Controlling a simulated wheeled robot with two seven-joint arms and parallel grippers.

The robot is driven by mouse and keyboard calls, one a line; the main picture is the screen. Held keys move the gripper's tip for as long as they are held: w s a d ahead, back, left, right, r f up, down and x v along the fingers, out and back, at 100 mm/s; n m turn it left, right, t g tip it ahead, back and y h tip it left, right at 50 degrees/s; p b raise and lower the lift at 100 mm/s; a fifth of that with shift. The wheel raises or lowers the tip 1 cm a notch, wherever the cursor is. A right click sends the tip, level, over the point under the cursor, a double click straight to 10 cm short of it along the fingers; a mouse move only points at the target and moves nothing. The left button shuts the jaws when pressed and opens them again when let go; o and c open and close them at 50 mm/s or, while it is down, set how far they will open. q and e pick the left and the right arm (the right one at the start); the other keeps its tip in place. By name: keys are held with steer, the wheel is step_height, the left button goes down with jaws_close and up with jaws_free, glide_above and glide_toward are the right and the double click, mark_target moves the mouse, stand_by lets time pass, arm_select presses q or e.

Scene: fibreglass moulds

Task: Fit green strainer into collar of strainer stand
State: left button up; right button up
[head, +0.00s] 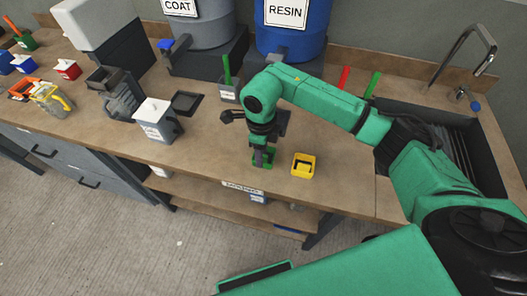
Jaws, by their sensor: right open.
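A small green piece (257,163), which looks like the green strainer, is at the counter's front, right below my right gripper (264,153). My right gripper points down over it with its fingers open. The fingers hide part of the green piece, and I cannot tell whether they touch it. A yellow square holder (303,166) with a dark opening stands just right of it, apart from the gripper. I cannot tell for sure whether this is the strainer stand. My left gripper is not in view.
A white-topped grey box (155,119) stands to the left. Behind are a blue RESIN drum (291,32) and a grey COAT drum (197,24). A sink with a tap (462,52) is at the right. The counter right of the yellow holder is clear.

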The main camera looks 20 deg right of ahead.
steer(key=shift+f, duration=0.6)
jaws_close()
